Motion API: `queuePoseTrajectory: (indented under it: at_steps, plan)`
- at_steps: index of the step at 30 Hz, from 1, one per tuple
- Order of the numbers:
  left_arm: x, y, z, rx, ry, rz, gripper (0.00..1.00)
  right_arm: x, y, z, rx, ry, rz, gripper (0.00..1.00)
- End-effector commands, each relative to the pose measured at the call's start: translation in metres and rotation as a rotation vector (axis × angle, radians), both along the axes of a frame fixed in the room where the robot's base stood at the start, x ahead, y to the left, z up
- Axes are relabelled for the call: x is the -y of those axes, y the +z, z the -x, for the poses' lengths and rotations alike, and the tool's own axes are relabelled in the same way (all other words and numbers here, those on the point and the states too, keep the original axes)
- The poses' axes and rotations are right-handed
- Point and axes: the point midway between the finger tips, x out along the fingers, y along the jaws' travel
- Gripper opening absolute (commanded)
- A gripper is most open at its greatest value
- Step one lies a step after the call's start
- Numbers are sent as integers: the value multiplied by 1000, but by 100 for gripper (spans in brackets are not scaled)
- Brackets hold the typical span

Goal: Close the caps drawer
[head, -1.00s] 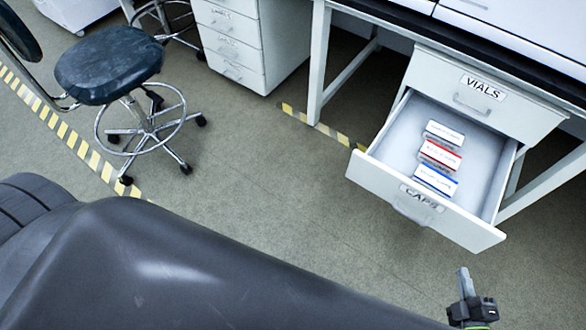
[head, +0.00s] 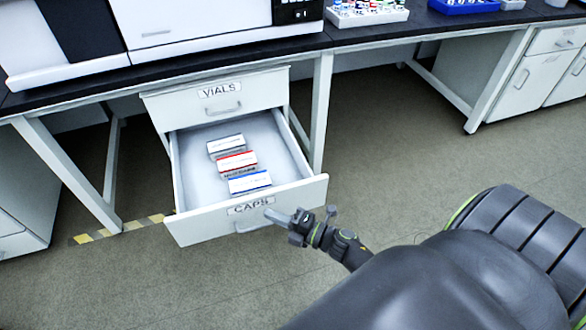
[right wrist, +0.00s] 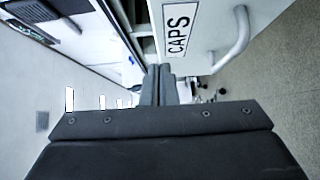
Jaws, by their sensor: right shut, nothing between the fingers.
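The white caps drawer (head: 190,228) stands pulled out under the bench, its front labelled CAPS. Three boxes lie inside: a black-and-white one (head: 226,144), a red-banded one (head: 237,162) and a blue-banded one (head: 249,182). My right gripper (head: 272,214) is shut and empty, its tip at the drawer front by the right end of the handle (head: 246,228). I cannot tell whether it touches. In the right wrist view the shut fingers (right wrist: 160,78) lie close below the CAPS label (right wrist: 178,30), with the handle (right wrist: 235,42) at right. My left gripper is out of view.
The closed vials drawer (head: 216,100) sits above the caps drawer. A bench leg (head: 321,110) stands close to its right. The black benchtop (head: 300,47) carries instruments and trays of vials (head: 367,14). The floor in front is clear.

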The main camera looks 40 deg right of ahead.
Motion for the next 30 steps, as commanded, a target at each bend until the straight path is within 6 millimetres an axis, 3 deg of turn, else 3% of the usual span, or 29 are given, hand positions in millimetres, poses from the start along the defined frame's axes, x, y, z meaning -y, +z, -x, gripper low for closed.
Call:
queuePoseTrajectory:
  at_steps: [3,8,23,30]
  plan:
    - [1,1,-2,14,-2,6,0,5,-1,-20,1,1,2,0]
    - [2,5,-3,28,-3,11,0,9,-1,-35,0,0,2,0]
    - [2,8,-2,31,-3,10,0,11,0,-40,-1,-1,0,0]
    - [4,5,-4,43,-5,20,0,17,-1,-59,2,0,2,0]
